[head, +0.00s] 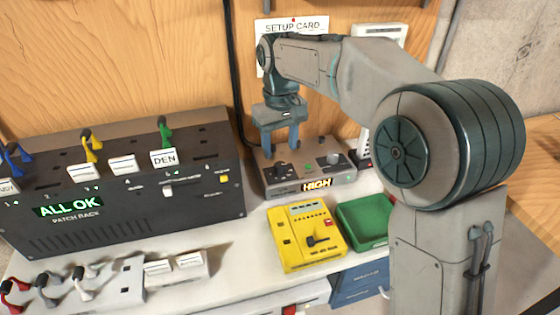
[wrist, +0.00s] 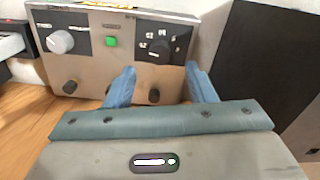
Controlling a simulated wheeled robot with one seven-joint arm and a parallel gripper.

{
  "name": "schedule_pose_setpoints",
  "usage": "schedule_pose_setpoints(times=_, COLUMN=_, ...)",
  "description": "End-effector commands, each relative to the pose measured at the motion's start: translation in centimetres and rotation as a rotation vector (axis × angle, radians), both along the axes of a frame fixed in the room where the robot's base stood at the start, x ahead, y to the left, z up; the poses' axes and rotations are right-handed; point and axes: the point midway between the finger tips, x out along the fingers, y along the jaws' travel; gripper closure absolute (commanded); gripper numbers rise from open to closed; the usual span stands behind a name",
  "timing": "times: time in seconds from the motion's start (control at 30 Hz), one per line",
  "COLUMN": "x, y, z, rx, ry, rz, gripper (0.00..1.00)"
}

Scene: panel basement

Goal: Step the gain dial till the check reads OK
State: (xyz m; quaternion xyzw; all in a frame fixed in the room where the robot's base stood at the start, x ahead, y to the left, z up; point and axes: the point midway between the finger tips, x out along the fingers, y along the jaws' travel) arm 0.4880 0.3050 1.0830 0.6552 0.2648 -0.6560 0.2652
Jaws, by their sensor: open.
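The grey control box (head: 345,180) stands at the back of the bench, and its lit display (head: 317,184) reads HIGH. A black dial (wrist: 158,47) with white marks around it is on its top panel; it also shows in the head view (head: 281,169). A pale grey knob (wrist: 60,42) and a green button (wrist: 111,41) share that panel. The labels are too small to read, so I cannot tell by name which is the gain dial. My gripper (head: 280,150) is open and points down above the black dial. Its fingers (wrist: 158,72) hold nothing.
A patch rack (head: 130,215) reading ALL OK stands left, with coloured plugs on top. A yellow meter (head: 292,255) and a green tray (head: 352,222) lie in front of the control box. A setup card (head: 291,30) hangs behind my arm. Loose plugs lie front left.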

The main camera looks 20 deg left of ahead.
Motion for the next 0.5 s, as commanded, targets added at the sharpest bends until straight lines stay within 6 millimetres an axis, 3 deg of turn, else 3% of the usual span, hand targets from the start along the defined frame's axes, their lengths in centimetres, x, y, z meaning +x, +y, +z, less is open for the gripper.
schedule_pose_setpoints(times=0.2, x=0.0, y=0.0, z=-3.7, rx=-0.001, ry=0.001, rz=0.000, gripper=0.50)
schedule_pose_setpoints(times=0.5, x=0.0, y=0.0, z=-5.3, rx=0.000, ry=0.000, rz=0.000, gripper=0.50)
